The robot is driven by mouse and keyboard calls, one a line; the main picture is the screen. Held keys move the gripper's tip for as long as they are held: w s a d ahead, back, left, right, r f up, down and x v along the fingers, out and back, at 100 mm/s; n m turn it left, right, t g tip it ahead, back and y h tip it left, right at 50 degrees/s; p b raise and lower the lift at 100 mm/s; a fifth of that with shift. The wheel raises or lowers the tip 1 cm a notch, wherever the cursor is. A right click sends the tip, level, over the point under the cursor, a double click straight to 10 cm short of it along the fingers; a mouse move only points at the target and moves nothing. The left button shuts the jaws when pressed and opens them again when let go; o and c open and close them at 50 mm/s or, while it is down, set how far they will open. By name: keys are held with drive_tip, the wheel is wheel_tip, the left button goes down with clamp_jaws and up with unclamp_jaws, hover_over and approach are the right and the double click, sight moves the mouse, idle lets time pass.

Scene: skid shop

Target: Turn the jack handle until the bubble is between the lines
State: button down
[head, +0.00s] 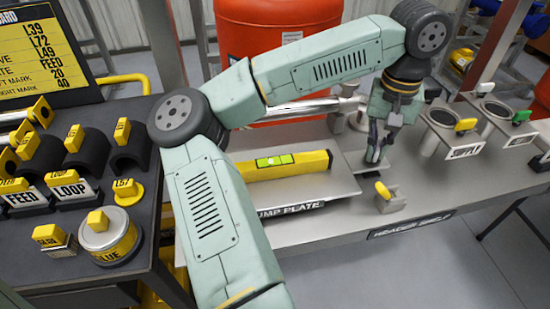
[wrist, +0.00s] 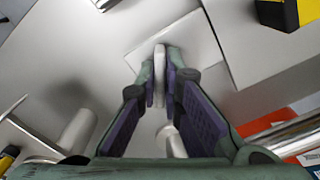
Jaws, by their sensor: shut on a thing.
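My gripper (head: 374,154) points down at the right end of the plate labelled "UMP PLATE" (head: 325,190). In the wrist view my gripper (wrist: 160,66) is shut on a thin, light grey upright piece, seemingly the jack handle (wrist: 160,62). Its lower part is hard to make out, and in the head view my fingers mostly hide it. A yellow spirit level (head: 312,163) lies along the plate, left of my gripper. Its green vial (head: 274,160) faces up; the bubble's place against the lines is too small to tell. The level's black-ended tip (wrist: 290,12) shows in the wrist view.
A steel shelf labelled "HEADER SHELF" (head: 440,215) carries the plate. A small yellow-topped block (head: 386,197) stands in front of my gripper. Cup holders (head: 450,122) stand at right. An orange tank (head: 275,40) is behind, and a dark table (head: 85,255) with labelled parts is at left.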

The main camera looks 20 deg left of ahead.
drive_tip(key=shift+f+m, duration=0.1)
drive_tip(key=shift+m, duration=0.9)
drive_tip(key=shift+m+b, duration=0.35)
drive_tip(key=shift+m, duration=1.45)
drive_tip(key=shift+f+m, duration=0.1)
drive_tip(key=shift+m, duration=0.4)
drive_tip(key=c, duration=1.7)
unclamp_jaws()
drive_tip(key=shift+r, duration=0.25)
